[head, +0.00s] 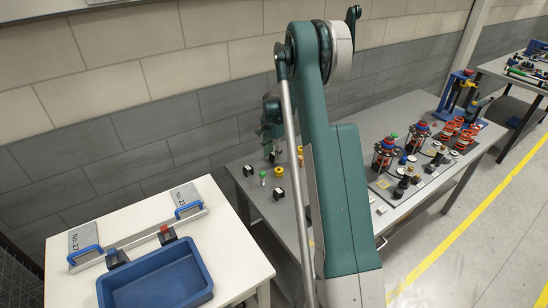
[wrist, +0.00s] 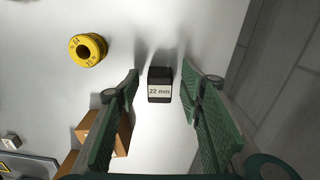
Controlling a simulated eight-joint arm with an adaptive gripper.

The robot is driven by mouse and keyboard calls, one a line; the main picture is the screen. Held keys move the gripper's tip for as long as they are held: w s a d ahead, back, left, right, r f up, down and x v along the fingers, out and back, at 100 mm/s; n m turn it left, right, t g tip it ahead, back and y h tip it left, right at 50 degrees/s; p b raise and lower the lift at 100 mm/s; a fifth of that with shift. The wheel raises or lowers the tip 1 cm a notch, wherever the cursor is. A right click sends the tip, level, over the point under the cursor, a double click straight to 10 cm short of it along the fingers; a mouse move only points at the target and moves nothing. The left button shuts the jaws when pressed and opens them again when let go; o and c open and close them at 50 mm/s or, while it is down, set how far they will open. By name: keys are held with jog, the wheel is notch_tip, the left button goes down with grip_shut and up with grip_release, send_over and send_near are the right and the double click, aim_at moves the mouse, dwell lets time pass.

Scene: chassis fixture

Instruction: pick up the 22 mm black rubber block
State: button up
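The black block (wrist: 160,75) with a white "22 mm" label stands on the light grey bench top in the wrist view. It shows between the tips of my gripper (wrist: 162,74), with a gap on each side. The green fingers are spread and hold nothing. In the head view my gripper (head: 271,152) points down over the far end of the grey bench (head: 238,178). Black blocks with pale labels show there at the bench's left edge (head: 248,171) and nearer the front (head: 278,194); I cannot tell which is the 22 mm one.
A yellow ring-shaped piece (wrist: 88,50) lies left of the block, and a brown block (wrist: 112,132) is behind the left finger. A green-topped piece (head: 263,175) stands on the bench. A white table (head: 230,262) with a blue tray (head: 155,282) is at front left.

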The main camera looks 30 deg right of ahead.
aim_at(273, 154)
jog(key=shift+f, duration=0.2)
dwell(0.4)
jog(key=c, duration=1)
jog(key=shift+c, duration=0.2)
jog(key=shift+r, duration=5.05)
